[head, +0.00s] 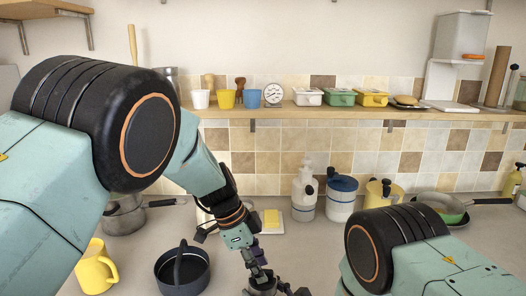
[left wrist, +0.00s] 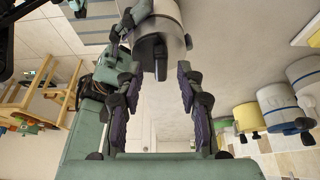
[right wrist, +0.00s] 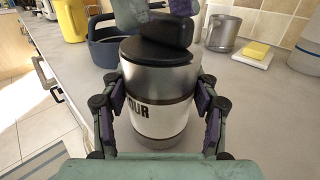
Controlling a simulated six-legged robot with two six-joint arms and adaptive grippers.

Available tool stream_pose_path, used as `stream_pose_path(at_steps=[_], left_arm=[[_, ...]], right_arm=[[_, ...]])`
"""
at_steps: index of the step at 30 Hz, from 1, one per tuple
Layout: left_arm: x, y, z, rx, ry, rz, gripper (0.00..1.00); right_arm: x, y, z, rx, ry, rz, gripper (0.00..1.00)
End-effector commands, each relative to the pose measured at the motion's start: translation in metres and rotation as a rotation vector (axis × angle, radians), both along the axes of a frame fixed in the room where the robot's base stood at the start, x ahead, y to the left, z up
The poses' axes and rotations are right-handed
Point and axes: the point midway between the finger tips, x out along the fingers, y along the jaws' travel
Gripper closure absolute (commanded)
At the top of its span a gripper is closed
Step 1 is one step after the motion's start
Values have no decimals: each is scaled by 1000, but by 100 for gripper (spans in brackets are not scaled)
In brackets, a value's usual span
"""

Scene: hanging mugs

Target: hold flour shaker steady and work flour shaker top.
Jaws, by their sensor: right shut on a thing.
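The flour shaker (right wrist: 160,95) is a silver can with a pale band, partly reading "OUR", and a black top with a raised block-like knob (right wrist: 170,32). It stands upright on the counter in the right wrist view. My right gripper (right wrist: 158,108) is shut around its body, one finger on each side. My left gripper (left wrist: 158,85) is open, its fingers spread apart. The shaker (left wrist: 165,22) and its dark knob (left wrist: 151,48) show by its fingertips. In the head view my left gripper (head: 264,278) points down at the bottom edge; my right gripper is out of frame there.
A dark blue pot (head: 182,270) and yellow mug (head: 97,268) stand left of my left gripper. Yellow butter on a white dish (head: 271,222) is behind it. Several canisters, including a white and blue one (head: 341,197), stand by the tiled wall. A shelf (head: 300,110) holds cups.

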Motion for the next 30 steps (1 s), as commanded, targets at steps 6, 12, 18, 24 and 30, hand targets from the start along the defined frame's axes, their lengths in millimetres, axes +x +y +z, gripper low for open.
stream_pose_path(at_steps=[6, 12, 18, 24, 30], left_arm=[[1, 16, 40, -1, -3, 2, 62], [1, 31, 76, -2, -3, 1, 62], [1, 41, 98, -1, -1, 2, 62], [0, 43, 104, 0, 1, 0, 62], [0, 43, 104, 0, 0, 0, 62]], right_arm=[[0, 0, -1, -2, 2, -1, 77], [0, 0, -1, -2, 2, -1, 77], [0, 0, -1, -1, 1, 0, 77], [0, 0, -1, -1, 1, 0, 77], [0, 0, -1, -1, 1, 0, 77]])
